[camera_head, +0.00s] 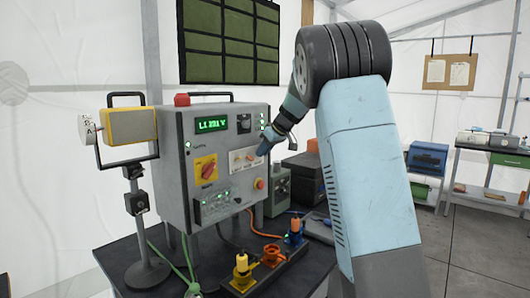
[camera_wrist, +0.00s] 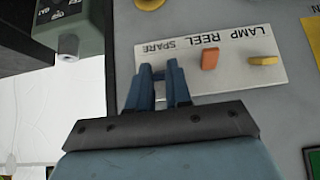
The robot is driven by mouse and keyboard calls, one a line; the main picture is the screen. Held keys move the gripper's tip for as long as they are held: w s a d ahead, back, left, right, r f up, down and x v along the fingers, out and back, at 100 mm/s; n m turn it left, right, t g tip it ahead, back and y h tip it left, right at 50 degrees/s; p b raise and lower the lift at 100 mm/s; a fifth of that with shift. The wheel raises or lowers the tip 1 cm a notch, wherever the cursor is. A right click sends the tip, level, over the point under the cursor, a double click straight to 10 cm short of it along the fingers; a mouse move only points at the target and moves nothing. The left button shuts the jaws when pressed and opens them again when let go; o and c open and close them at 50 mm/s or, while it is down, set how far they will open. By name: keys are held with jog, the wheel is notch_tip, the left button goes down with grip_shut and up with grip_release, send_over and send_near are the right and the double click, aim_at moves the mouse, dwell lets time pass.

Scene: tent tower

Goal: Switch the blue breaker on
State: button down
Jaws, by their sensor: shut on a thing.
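The breaker strip (camera_wrist: 228,85) is a pale plate on the grey control box, labelled LAMP, REEL and SPARE, upside down in the wrist view. An orange lever (camera_wrist: 210,59) stands by REEL and a yellow lever (camera_wrist: 263,60) lies crosswise by LAMP. My gripper (camera_wrist: 166,72) is at the SPARE end, its blue fingers close together and shut on the blue breaker. The fingers hide that breaker, so its position cannot be told. In the head view my gripper (camera_head: 264,148) reaches the right end of the strip (camera_head: 243,159).
The control box (camera_head: 175,170) has a red rotary switch (camera_head: 206,168), a green display (camera_head: 213,125) and a red button (camera_head: 260,184). Yellow, orange and blue plugs stand in a socket block (camera_head: 268,276) on the dark table below. A lamp (camera_head: 130,126) stands at left.

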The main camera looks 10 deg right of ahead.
jog(key=shift+w+d+r, duration=0.1)
jog(key=shift+r, duration=0.1)
jog(key=c, duration=1.3)
grip_release()
jog(key=shift+o, duration=1.3)
jog(key=shift+f, duration=0.15)
jog(key=v, duration=1.3)
jog(key=shift+s+r, duration=0.2)
jog(key=shift+r, duration=0.1)
